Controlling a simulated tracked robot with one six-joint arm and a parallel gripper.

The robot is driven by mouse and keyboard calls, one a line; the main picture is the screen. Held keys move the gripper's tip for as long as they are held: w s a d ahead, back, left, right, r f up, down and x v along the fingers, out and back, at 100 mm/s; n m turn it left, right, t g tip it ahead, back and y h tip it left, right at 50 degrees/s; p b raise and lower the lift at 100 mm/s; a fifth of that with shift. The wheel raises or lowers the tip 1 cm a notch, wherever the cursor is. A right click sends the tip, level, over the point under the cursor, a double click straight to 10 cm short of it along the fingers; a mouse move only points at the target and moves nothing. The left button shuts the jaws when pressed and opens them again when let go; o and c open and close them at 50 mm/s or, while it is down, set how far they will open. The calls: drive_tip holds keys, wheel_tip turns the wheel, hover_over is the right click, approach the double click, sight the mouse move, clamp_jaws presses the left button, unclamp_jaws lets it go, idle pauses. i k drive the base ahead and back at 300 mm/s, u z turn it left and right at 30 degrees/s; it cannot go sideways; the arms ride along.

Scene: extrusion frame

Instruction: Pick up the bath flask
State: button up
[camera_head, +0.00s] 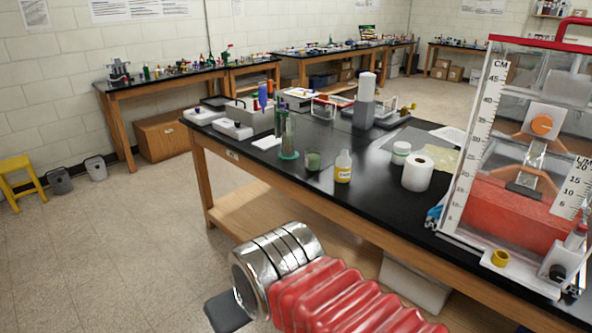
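No object is clearly identifiable as the bath flask. My arm, with red bellows and a chrome collar, reaches in from the bottom. A dark flat part at its end, perhaps my gripper (228,312), is low in front of the bench, apart from these vessels. Its fingers are not clearly shown.
A clear tank with centimetre scales and a red block (515,215) stands at the bench's right end. The black bench (250,165) has a clear front strip.

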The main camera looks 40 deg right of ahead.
sight(313, 159)
drive_tip(key=u, duration=0.05)
drive_tip(key=k, duration=0.3)
drive_tip(key=u, duration=0.2)
drive_tip(key=i, duration=1.95)
drive_tip(key=z, duration=0.8)
drive_tip(key=i, duration=0.55)
drive_tip(key=z, duration=0.7)
drive_tip(key=i, duration=0.5)
drive_tip(key=z, duration=0.3)
